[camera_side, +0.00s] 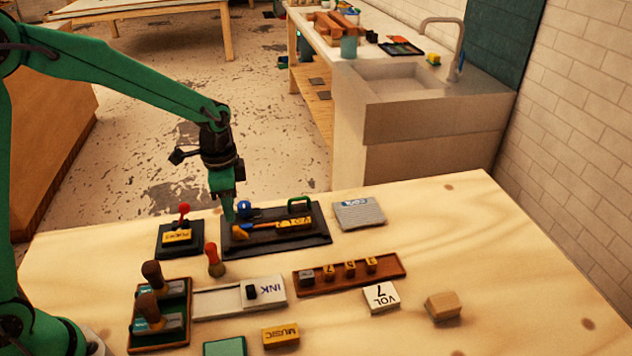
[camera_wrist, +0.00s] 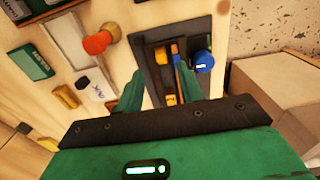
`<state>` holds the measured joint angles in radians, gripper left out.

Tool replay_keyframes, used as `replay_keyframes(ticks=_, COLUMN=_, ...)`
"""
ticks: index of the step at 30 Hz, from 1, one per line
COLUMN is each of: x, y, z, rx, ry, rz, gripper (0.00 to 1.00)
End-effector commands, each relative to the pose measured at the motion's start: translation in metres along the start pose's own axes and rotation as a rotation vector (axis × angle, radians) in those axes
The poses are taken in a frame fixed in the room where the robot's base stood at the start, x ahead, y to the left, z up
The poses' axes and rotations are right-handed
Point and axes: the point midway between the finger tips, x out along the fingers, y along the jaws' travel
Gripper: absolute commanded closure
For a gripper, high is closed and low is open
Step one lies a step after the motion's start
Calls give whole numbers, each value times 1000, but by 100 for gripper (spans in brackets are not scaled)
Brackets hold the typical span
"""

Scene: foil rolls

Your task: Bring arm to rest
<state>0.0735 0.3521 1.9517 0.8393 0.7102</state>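My gripper (camera_side: 228,210) is green and points down over the left end of a black tray (camera_side: 262,244) on the wooden table. In the wrist view its two fingers stand apart (camera_wrist: 159,88) with nothing held between them. The tray carries a blue knob (camera_side: 245,207), a green handle (camera_side: 299,204) and a yellow-orange labelled piece (camera_side: 293,223). The blue knob also shows in the wrist view (camera_wrist: 203,61), right of the fingers. Whether a fingertip touches anything on the tray I cannot tell.
A red-knobbed lever (camera_side: 183,212) stands left of the tray, and a red-orange knob (camera_side: 215,262) in front. The table's right side (camera_side: 510,265) is clear.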

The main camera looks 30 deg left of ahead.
Motion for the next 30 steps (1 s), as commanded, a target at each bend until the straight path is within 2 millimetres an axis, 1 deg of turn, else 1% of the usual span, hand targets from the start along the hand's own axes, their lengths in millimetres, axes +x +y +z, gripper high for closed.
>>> replay_keyframes(ticks=1, x=-4, y=0, z=0, rx=0, ry=1, rz=-1, gripper=63)
replay_keyframes(ticks=5, x=-10, y=0, z=0, rx=0, ry=0, rz=0, gripper=63)
replay_keyframes(ticks=16, x=-12, y=0, z=1, rx=-2, ry=0, rz=0, gripper=63)
replay_keyframes(ticks=20, x=-17, y=1, z=3, rx=-13, ry=7, rz=-6, gripper=63)
replay_keyframes(ticks=23, x=-25, y=3, z=6, rx=-36, ry=18, rz=-15, gripper=63)
replay_keyframes(ticks=26, x=-38, y=7, z=12, rx=-71, ry=37, rz=-30, gripper=63)
replay_keyframes(ticks=30, x=-61, y=14, z=25, rx=-138, ry=72, rz=-56, gripper=63)
